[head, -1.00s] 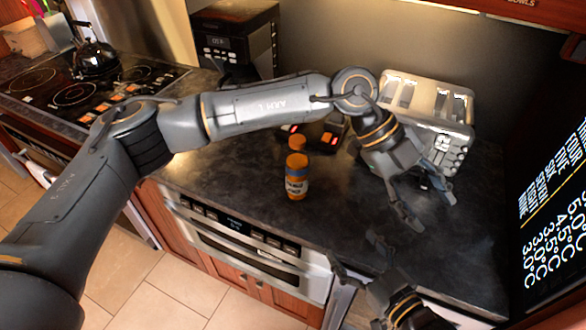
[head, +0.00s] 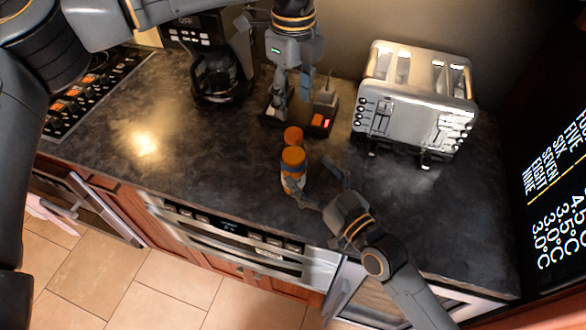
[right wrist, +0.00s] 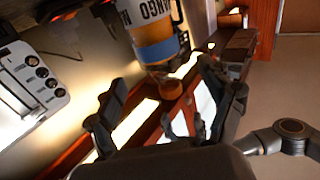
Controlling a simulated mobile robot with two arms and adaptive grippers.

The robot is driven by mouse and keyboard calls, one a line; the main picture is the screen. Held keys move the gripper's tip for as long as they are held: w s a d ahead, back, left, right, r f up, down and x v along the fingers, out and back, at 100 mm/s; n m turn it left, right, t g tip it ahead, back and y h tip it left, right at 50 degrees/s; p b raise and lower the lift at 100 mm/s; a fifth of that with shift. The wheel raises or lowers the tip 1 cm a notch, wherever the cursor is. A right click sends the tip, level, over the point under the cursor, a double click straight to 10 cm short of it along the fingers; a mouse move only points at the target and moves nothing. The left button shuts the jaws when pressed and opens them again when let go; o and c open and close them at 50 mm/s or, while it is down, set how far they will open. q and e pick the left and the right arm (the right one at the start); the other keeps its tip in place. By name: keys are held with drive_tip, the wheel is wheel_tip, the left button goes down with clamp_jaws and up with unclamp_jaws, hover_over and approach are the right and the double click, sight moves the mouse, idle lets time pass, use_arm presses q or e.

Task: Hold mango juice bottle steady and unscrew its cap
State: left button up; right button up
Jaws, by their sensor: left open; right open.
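My left gripper (head: 290,106) is open and points down behind the bottle, apart from the cap.
A silver toaster (head: 418,100) stands at the back right, and a coffee maker (head: 220,75) at the back left. A dark device with a red light (head: 320,123) lies near my left gripper. The counter left of the bottle is clear; its front edge is close.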

sight(301, 162)
drive_tip(key=x, duration=0.5)
drive_tip(key=shift+s, duration=0.1)
use_arm(q)
drive_tip(key=shift+s+d, duration=0.1)
use_arm(e)
drive_tip(key=shift+w+a, duration=0.35)
drive_tip(key=shift+w, duration=0.2)
drive_tip(key=shift+w+a, duration=0.25)
drive_tip(key=shift+w, duration=0.1)
